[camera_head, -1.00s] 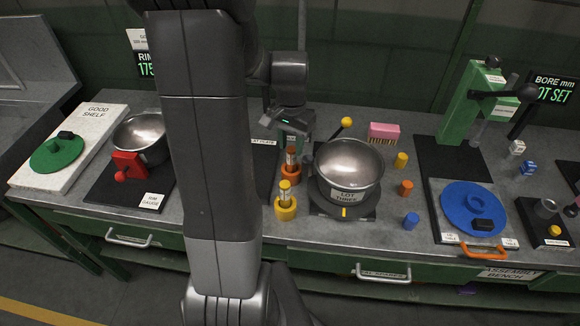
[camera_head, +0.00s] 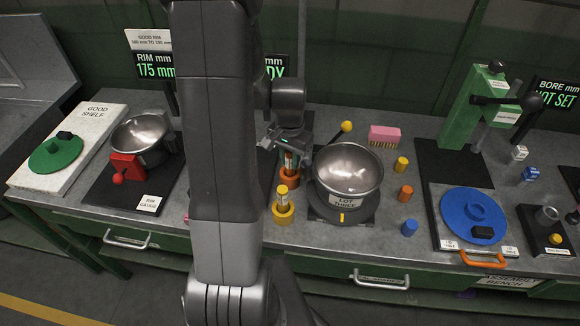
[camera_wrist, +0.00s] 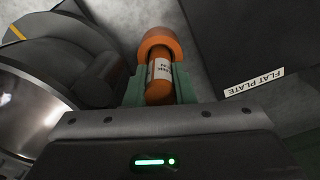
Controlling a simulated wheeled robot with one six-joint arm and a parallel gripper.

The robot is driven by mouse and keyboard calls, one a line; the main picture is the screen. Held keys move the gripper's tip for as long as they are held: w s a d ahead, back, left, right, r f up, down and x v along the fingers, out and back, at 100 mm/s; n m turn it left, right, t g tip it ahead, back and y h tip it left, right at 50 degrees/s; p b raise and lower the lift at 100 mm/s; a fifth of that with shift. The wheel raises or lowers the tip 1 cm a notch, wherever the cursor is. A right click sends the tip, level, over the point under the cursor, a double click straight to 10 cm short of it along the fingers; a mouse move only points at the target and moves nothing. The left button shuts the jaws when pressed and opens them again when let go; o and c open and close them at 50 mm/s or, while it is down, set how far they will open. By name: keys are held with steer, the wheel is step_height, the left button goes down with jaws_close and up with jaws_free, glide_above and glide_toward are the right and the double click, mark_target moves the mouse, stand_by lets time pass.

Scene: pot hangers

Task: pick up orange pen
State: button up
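The orange pen (camera_head: 291,160) stands upright in an orange holder (camera_head: 289,178) on the bench, just left of the steel bowl. A pale label shows on the pen in the wrist view (camera_wrist: 160,72), with the orange holder (camera_wrist: 160,42) around its far end. My gripper (camera_head: 289,150) is down over the pen's upper part. Its green fingers (camera_wrist: 160,88) lie on either side of the pen with little or no gap visible. I cannot tell whether they press on it. The pen is still in its holder.
A yellow pen stands in a yellow holder (camera_head: 283,212) in front. The steel bowl (camera_head: 348,168) sits close on the right, with a yellow-knobbed lever (camera_head: 346,127) behind it. A "FLAT PLATE" label (camera_wrist: 254,82) lies right in the wrist view. Small coloured cylinders stand farther right.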

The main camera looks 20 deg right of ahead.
jaws_close()
steer(key=shift+w+r, duration=0.1)
steer(key=shift+r, duration=0.45)
step_height(320, 180, up, 9)
steer(key=shift+b, duration=0.35)
steer(key=shift+o, duration=1.3)
jaws_free()
jaws_close()
